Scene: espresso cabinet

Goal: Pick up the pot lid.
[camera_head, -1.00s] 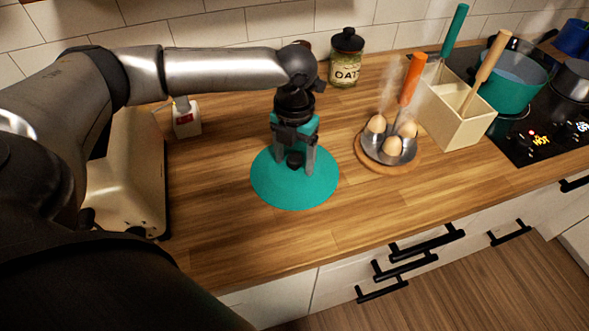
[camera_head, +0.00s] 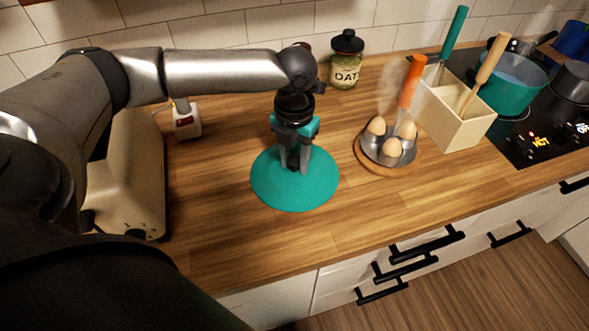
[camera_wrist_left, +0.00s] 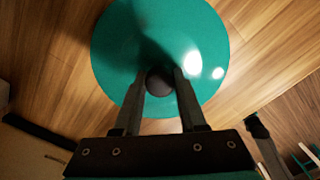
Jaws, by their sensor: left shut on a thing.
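The pot lid (camera_head: 267,183) is a teal disc with a dark round knob, lying flat on the wooden counter in the head view. It also fills the upper middle of the left wrist view (camera_wrist_left: 118,50). My left gripper (camera_head: 294,165) points down over the lid's centre. Its two fingers are shut on the knob (camera_wrist_left: 159,81), one on each side, as the left wrist view shows. The lid appears to rest on the counter. My right gripper is not in view.
A pan of eggs (camera_head: 390,157) on a round wooden board and a cream utensil holder (camera_head: 450,115) stand to the right. A glass jar (camera_head: 345,66) stands behind. A teal pot (camera_head: 510,85) is on the stove. The counter in front of the lid is clear.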

